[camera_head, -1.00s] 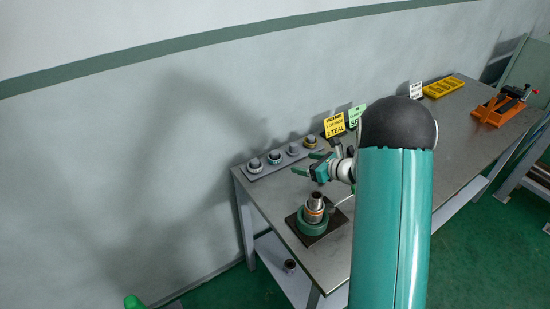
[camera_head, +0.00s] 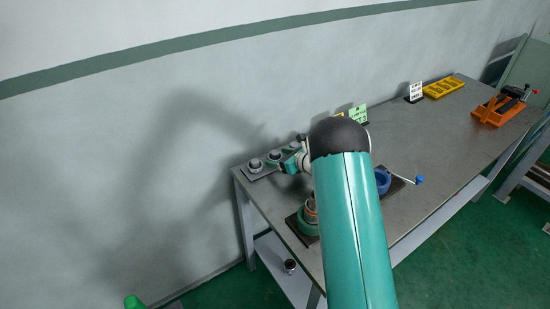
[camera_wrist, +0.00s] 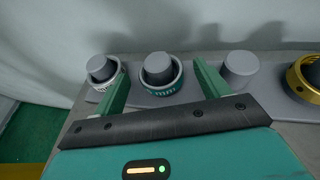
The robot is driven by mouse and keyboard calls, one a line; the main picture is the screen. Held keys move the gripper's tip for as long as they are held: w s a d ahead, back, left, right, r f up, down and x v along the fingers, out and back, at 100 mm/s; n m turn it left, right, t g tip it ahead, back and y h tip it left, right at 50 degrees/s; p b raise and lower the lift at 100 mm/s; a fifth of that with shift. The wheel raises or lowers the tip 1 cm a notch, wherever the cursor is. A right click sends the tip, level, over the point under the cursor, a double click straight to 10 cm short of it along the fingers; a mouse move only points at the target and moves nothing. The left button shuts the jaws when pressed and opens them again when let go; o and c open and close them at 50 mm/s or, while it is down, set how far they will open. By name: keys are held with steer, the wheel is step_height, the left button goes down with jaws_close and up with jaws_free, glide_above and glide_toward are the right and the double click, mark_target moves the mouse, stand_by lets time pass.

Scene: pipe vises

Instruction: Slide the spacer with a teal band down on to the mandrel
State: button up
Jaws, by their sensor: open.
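The spacer with a teal band (camera_wrist: 160,84) sits around a grey peg on the rack, second from the left; the head view shows it small (camera_head: 274,156). My gripper (camera_wrist: 160,70) is open, with one green finger on each side of this spacer, and nothing is gripped. I cannot tell whether the fingers touch it. In the head view my gripper (camera_head: 290,164) is at the rack, partly hidden by my arm. The mandrel (camera_head: 311,203) stands upright in a green vise (camera_head: 306,226), with an orange band around it, partly covered by my arm.
On the rack (camera_wrist: 203,90), a white-banded spacer (camera_wrist: 104,78) is left of the teal one. A bare peg (camera_wrist: 240,70) and a yellow spacer (camera_wrist: 300,80) are to its right. A blue vise (camera_head: 383,182) stands beyond my arm.

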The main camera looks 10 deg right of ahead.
steer(key=c, duration=1.1)
steer(key=shift+o, duration=0.2)
steer(key=shift+r, duration=0.1)
